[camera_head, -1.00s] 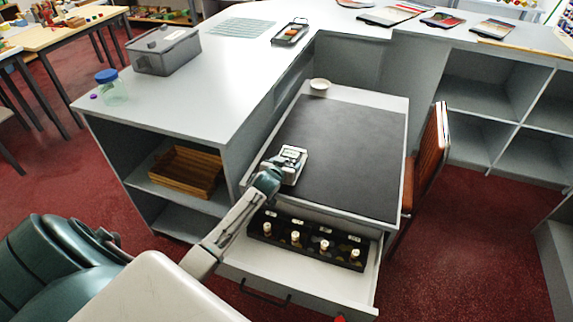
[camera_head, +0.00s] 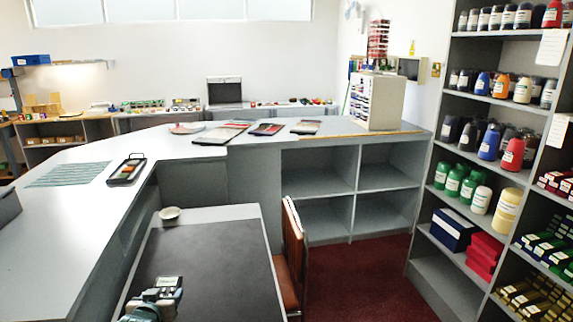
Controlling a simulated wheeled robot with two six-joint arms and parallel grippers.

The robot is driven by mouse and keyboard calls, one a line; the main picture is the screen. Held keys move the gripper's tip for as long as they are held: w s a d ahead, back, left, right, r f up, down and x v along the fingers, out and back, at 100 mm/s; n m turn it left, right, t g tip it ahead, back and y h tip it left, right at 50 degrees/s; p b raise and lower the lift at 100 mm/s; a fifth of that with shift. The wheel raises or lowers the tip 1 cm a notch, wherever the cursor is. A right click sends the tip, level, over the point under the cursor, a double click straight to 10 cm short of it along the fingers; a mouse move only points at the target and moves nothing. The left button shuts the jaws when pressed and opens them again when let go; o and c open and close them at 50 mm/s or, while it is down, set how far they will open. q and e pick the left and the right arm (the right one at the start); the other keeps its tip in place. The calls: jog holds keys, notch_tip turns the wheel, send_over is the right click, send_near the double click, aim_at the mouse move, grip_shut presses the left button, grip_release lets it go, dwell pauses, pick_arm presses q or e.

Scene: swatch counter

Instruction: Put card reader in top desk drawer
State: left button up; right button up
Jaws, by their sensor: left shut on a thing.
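The card reader (camera_head: 169,283), a small pale device with a dark screen, is at the bottom edge of the head view, over the dark mat (camera_head: 225,248) on the desk. My left gripper (camera_head: 154,298) is shut on it. The picture's lower edge cuts off my left arm, and I cannot tell whether the reader touches the mat. The top desk drawer is out of view now. My right gripper is not in view.
A small white dish (camera_head: 170,213) stands at the desk's back corner. A brown chair (camera_head: 292,255) is against the desk's right side. The counter (camera_head: 75,215) runs along the left with a dark tray (camera_head: 127,170). Tall shelves (camera_head: 462,190) with bottles stand at the right.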

pick_arm(q)
jog(key=s+d+r+m+h, duration=0.1)
jog(key=s+d+r, duration=0.3)
jog(key=s+d, duration=0.3)
jog(key=s+d+r+m+h, duration=0.1)
jog(key=s+d+r, duration=0.35)
jog(key=d, duration=0.35)
jog(key=w+a+f, duration=0.4)
jog(key=w, duration=0.1)
jog(key=shift+y, duration=0.4)
jog(key=shift+n+y, duration=0.3)
jog(key=shift+n, duration=0.3)
jog(key=w+a+f, duration=0.1)
jog(key=a, duration=0.1)
jog(key=w+a+f, duration=0.1)
jog(key=a, duration=0.1)
jog(key=w+a+f, duration=0.1)
jog(key=w+a, duration=0.1)
jog(key=shift+w, duration=0.1)
jog(key=shift+c, duration=0.2)
jog(key=shift+o, duration=0.2)
jog(key=w+a+f+n+y, duration=0.1)
jog(key=w+a, duration=0.1)
jog(key=a, duration=0.4)
jog(key=w+a+f, duration=0.1)
jog(key=w+a, duration=0.1)
jog(key=a, duration=0.4)
jog(key=shift+w+n+y, duration=0.3)
jog(key=shift+n+y, duration=0.1)
jog(key=shift+a, duration=0.1)
